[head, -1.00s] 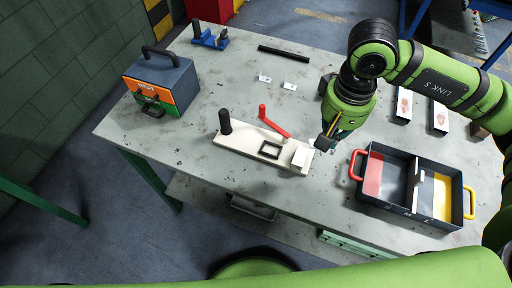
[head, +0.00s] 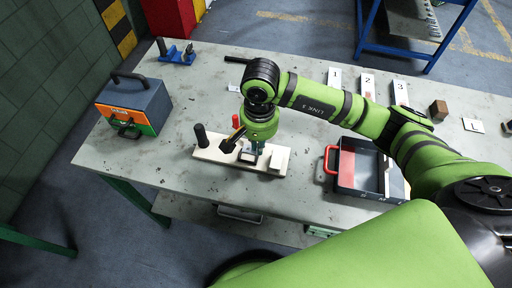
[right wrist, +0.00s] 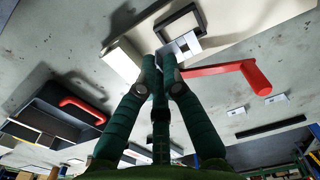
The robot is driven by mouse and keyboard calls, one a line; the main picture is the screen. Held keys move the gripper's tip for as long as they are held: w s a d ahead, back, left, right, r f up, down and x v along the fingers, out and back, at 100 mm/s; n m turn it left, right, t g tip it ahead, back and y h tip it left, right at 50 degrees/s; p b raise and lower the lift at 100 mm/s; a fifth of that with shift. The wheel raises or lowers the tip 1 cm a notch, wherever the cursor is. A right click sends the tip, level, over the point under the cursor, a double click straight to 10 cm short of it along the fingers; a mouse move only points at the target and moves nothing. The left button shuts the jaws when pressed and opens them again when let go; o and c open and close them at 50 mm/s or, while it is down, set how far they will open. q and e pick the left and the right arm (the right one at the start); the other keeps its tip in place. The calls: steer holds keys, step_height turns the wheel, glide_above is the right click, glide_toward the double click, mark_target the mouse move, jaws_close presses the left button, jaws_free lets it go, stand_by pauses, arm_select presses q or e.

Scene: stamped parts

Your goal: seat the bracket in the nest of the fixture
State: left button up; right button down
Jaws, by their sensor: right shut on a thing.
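The fixture (head: 207,153) is a cream base on the table with a black post (head: 201,135), a red lever (head: 235,122) and a pale block (head: 279,159). Its nest, a raised black square frame, shows in the right wrist view (right wrist: 164,24); my gripper partly hides it in the head view. My right gripper (head: 251,157) points down over the fixture. In the right wrist view its fingers (right wrist: 162,60) are shut on the bracket (right wrist: 187,43), a small pale metal piece. The bracket is at the frame's near edge; I cannot tell whether they touch. My left gripper is not in view.
A dark two-part tray with a red handle (head: 327,160) stands right of the fixture. A toolbox (head: 134,104) stands at the left and a blue stand (head: 177,56) at the back. Numbered cards (head: 367,83) and a brown block (head: 438,110) lie at the back right.

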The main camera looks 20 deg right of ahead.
mark_target(257, 158)
steer(key=shift+w+a+f, duration=0.2)
steer(key=shift+w, duration=0.05)
step_height(257, 158, down, 3)
steer(key=shift+p, duration=0.65)
steer(key=shift+f, duration=0.55)
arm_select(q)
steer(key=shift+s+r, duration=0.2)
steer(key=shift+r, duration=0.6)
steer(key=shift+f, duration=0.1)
arm_select(e)
steer(key=shift+f, duration=0.1)
